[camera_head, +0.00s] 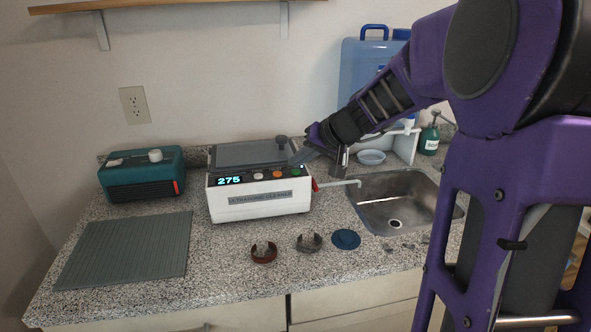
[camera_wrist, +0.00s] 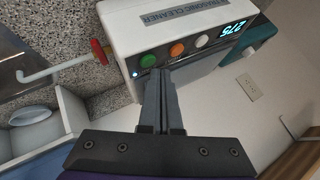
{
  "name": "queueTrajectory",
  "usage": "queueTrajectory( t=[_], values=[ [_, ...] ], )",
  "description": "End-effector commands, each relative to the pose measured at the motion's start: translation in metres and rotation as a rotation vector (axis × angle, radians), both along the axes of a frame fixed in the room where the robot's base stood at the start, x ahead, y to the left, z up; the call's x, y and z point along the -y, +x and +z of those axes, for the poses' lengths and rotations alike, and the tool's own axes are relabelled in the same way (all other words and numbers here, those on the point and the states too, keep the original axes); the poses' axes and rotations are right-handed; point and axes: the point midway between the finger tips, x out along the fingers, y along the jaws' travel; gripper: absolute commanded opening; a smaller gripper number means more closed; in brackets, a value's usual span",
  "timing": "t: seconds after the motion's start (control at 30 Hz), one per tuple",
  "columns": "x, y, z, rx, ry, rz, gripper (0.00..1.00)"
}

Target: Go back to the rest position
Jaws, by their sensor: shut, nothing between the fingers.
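My gripper (camera_wrist: 162,88) is shut and empty. In the wrist view its fingertips are at the front panel of the white ultrasonic cleaner (camera_wrist: 118,22), close to the green button (camera_wrist: 149,60) and the orange button (camera_wrist: 177,49); I cannot tell whether they touch it. In the head view my purple arm reaches in from the right, and my gripper (camera_head: 298,158) is at the right end of the cleaner (camera_head: 262,205). The cleaner's display (camera_head: 230,180) is lit and reads 275. A grey lid with a dark knob covers its top.
A sink (camera_head: 395,200) lies right of the cleaner, with a blue water jug (camera_head: 362,65) behind. A teal box (camera_head: 142,178) and a ribbed mat (camera_head: 125,248) are at left. Two small open rings (camera_head: 264,254) and a blue disc (camera_head: 346,239) lie in front. A shelf (camera_head: 150,5) hangs above.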

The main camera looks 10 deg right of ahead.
Motion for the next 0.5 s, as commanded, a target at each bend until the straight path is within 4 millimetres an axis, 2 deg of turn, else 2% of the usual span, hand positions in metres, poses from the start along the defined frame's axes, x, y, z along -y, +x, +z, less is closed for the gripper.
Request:
queueTrajectory(
  t=[0.37,0.5],
  values=[
    [0.000,0.000,0.004,0.001,-0.001,0.001,0.00],
    [0.000,0.000,0.014,0.002,-0.002,0.002,0.00]
  ],
)
